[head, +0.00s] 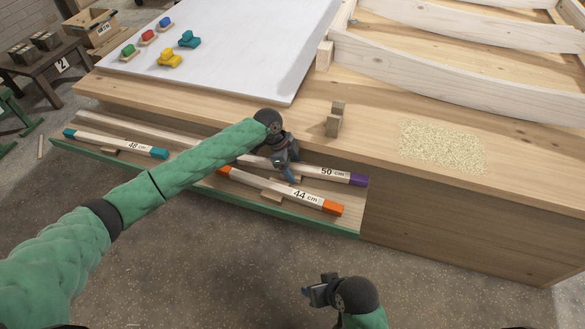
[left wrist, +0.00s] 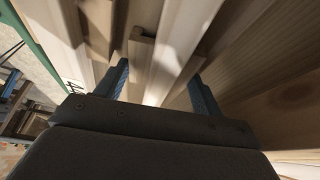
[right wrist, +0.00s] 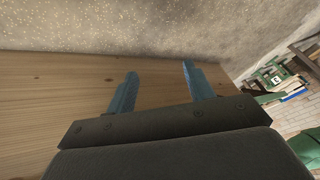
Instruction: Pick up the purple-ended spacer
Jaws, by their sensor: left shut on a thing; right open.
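The purple-ended spacer (head: 338,174), a pale wooden bar marked 50 cm, lies along the tray at the bench's front, its purple end to the right. My left gripper (head: 288,171) is shut on it left of the label; the arm hides its other end. In the left wrist view, a pale bar (left wrist: 172,45) runs between the two fingers (left wrist: 160,78). I cannot tell whether the spacer is clear of its supports. My right gripper (head: 309,290) is open and empty, low in front of the bench; its fingers also show in the right wrist view (right wrist: 159,75).
An orange-ended 44 cm spacer (head: 285,190) lies just in front, and a teal-ended 48 cm spacer (head: 115,143) lies to the left. The tray has a green front edge (head: 210,195). A small wooden block (head: 335,120) stands on the bench behind. A white board (head: 235,45) holds coloured pieces.

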